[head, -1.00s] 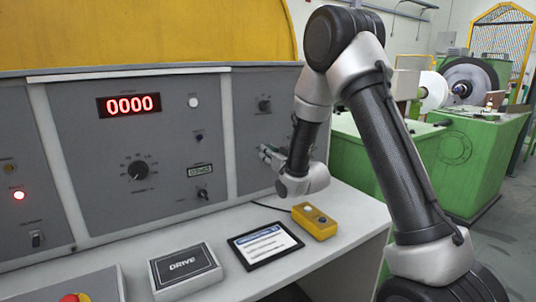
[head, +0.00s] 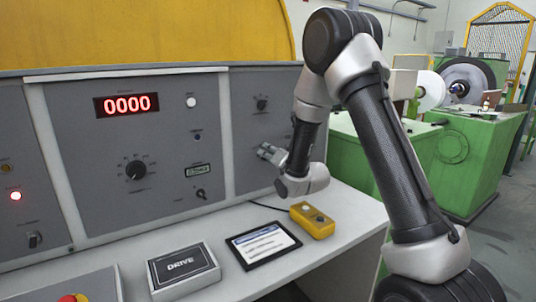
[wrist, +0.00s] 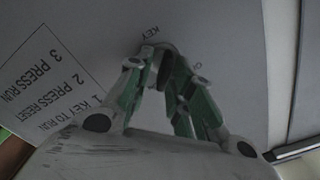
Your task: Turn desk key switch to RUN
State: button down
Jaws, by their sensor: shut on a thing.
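My gripper (head: 265,152) is at the right-hand grey panel of the desk in the head view, its fingers pointing at the panel face. In the wrist view my gripper (wrist: 160,66) has its green-padded fingertips closed around a small dark key switch (wrist: 164,52) on the panel. The word KEY is printed beside it, with a partly covered letter to the right. The fingers hide most of the switch, so I cannot tell its position. In the head view the switch is hidden behind the gripper.
A printed instruction label (wrist: 52,80) is left of the switch, with KEY TO RUN as its first line. On the desk top lie a yellow box (head: 313,221), a tablet (head: 264,245) and a DRIVE box (head: 183,267). The display (head: 127,104) reads 0000.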

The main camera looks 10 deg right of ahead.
dwell(0.4)
jog(key=c, duration=1.6)
grip_release()
jog(key=v, duration=0.7)
jog(key=shift+s, duration=0.25)
jog(key=shift+d+r, duration=0.1)
jog(key=shift+d, duration=0.05)
